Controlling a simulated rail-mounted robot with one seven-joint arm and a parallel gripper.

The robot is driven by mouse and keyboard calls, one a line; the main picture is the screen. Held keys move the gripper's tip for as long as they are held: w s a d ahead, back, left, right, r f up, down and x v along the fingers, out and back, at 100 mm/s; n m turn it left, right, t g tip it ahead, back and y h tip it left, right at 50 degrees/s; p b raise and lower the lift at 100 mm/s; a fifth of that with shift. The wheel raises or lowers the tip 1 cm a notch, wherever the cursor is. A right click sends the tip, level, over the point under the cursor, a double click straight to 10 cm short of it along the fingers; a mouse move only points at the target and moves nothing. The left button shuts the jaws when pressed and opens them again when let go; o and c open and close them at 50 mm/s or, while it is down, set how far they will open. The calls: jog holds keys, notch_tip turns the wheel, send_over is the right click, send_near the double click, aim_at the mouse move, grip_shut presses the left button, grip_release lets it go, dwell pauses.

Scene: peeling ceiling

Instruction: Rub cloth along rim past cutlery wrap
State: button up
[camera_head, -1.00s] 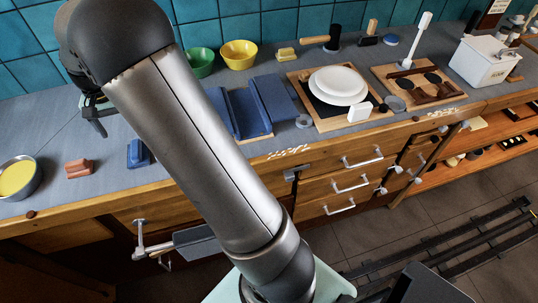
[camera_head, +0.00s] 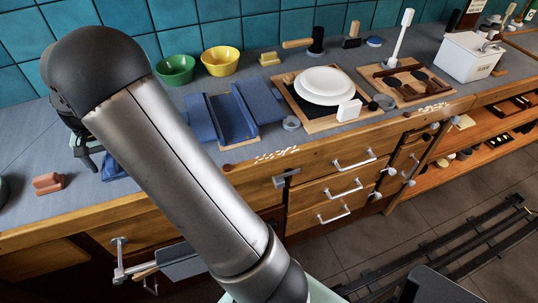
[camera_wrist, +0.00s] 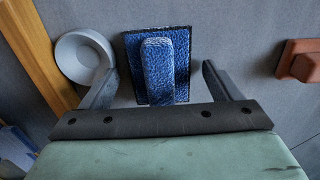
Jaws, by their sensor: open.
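A dark blue, textured cloth pad with a raised blue grip (camera_wrist: 182,50) lies on the grey counter in the wrist view. In the head view the blue pad (camera_head: 114,167) shows only partly beside my arm. My gripper (camera_wrist: 160,78) is open, its two fingers on either side of the raised grip, with visible gaps. Whether it touches the pad I cannot tell. A blue folded wrap (camera_head: 229,113) lies open on the counter, right of my arm; I take it for the cutlery wrap. The wooden front rim (camera_head: 325,147) of the counter runs below it.
A grey round dish (camera_wrist: 66,58) is close to my left finger. A reddish block (camera_head: 48,183) lies left of the pad. Green (camera_head: 174,70) and yellow (camera_head: 221,61) bowls stand at the back. A plate stack (camera_head: 324,84) is on a board to the right.

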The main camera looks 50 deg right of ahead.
jog(key=c, duration=1.7)
jog(key=shift+r+p, duration=2.05)
jog(key=shift+r, duration=1)
